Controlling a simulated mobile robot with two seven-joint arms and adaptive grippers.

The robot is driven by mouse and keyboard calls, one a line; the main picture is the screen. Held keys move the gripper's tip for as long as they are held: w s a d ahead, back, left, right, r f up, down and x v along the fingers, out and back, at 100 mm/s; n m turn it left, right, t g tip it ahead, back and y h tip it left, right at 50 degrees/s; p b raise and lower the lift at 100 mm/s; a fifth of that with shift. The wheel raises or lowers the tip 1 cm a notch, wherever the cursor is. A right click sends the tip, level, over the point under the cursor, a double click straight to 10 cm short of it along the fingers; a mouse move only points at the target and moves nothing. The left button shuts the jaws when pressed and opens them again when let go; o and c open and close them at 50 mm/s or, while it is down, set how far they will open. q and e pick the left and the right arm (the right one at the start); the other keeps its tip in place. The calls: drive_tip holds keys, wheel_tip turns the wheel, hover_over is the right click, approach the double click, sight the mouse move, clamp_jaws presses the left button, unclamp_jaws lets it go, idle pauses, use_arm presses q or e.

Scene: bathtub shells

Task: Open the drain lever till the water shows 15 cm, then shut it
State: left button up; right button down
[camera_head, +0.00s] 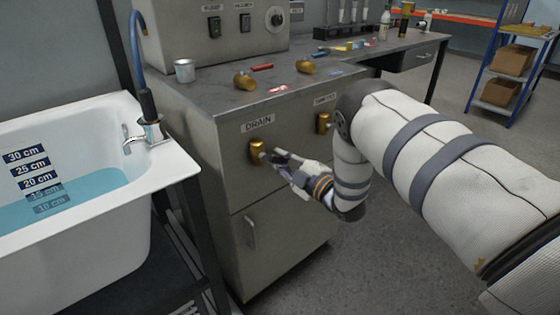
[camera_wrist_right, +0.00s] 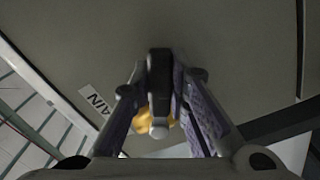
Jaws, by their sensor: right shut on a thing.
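The brass drain valve (camera_head: 257,150) sits on the cabinet front below the DRAIN label (camera_head: 259,123). My right gripper (camera_head: 277,158) reaches it from the right and is shut on its lever. In the right wrist view the dark lever (camera_wrist_right: 160,92) stands between the fingers of my right gripper (camera_wrist_right: 160,105), with the brass body partly hidden behind. The white bathtub (camera_head: 120,118) holds blue water (camera_head: 95,187). Its surface lies below the 20 cm mark (camera_head: 42,181), and the 15 cm mark (camera_head: 45,193) looks tinted by the water. My left gripper is out of view.
A second brass valve (camera_head: 323,122) is on the cabinet front (camera_head: 225,150), close to my right arm. A faucet (camera_head: 150,133) stands on the tub rim. The countertop (camera_head: 215,92) carries a metal cup (camera_head: 184,71) and brass parts. A blue shelf unit (camera_head: 510,70) is at the far right.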

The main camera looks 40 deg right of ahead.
drive_tip(key=r+n, duration=0.1)
drive_tip(key=r+n+p, duration=0.1)
drive_tip(key=n, duration=0.1)
drive_tip(key=shift+w+d, duration=0.1)
drive_tip(key=shift+d, duration=0.2)
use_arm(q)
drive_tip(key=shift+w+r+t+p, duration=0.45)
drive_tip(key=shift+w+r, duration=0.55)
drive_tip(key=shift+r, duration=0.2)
use_arm(e)
drive_tip(key=shift+d+r+n, duration=0.1)
drive_tip(key=shift+r+n, duration=0.4)
drive_tip(key=shift+n, duration=0.7)
drive_tip(key=c, duration=1.5)
unclamp_jaws()
drive_tip(key=s, duration=0.8)
drive_tip(key=s+d, duration=0.1)
drive_tip(key=s, duration=0.3)
